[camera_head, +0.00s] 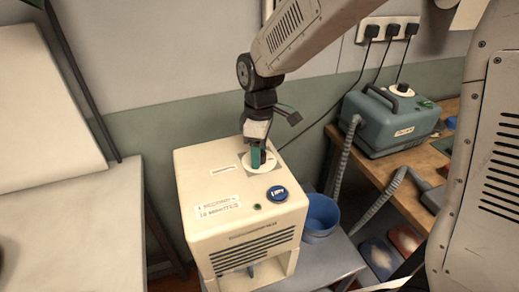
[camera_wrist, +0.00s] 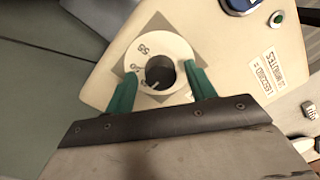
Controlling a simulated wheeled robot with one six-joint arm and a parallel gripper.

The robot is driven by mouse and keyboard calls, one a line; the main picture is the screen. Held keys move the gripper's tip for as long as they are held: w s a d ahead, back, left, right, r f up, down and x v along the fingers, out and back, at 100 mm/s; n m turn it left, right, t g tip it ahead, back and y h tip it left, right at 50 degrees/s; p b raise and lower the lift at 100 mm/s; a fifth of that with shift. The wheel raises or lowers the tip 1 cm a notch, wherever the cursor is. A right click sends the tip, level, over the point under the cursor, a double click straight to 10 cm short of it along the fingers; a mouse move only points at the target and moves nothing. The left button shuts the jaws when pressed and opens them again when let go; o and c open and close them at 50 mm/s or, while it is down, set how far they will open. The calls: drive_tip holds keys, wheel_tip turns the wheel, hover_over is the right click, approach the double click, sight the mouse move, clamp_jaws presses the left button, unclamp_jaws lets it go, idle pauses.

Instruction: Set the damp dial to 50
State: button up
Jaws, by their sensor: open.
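The cream box-shaped machine (camera_head: 234,196) stands in the middle of the head view. Its round white dial (camera_head: 266,165) is on the top face, partly hidden by my gripper. In the wrist view the dial (camera_wrist: 149,51) shows dark numbers, too unclear to read surely, around a dark centre knob (camera_wrist: 160,72) with a pale mark. My gripper (camera_head: 257,158) is over the dial, pointing down. In the wrist view its two green fingers (camera_wrist: 160,84) are apart, one on each side of the knob. I cannot tell whether they touch it.
A blue button (camera_head: 277,193) and a small green light (camera_head: 257,206) are on the machine's top. A blue bucket (camera_head: 320,216) stands to its right. A teal machine (camera_head: 389,121) with hoses sits on a wooden bench. A pale table (camera_head: 70,215) is at left.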

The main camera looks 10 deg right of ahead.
drive_tip(key=c, duration=1)
drive_tip(key=shift+o, duration=0.2)
drive_tip(key=shift+m, duration=0.3)
drive_tip(key=m, duration=0.9)
drive_tip(key=shift+m, duration=0.3)
drive_tip(key=o, duration=1)
drive_tip(key=shift+c, duration=0.2)
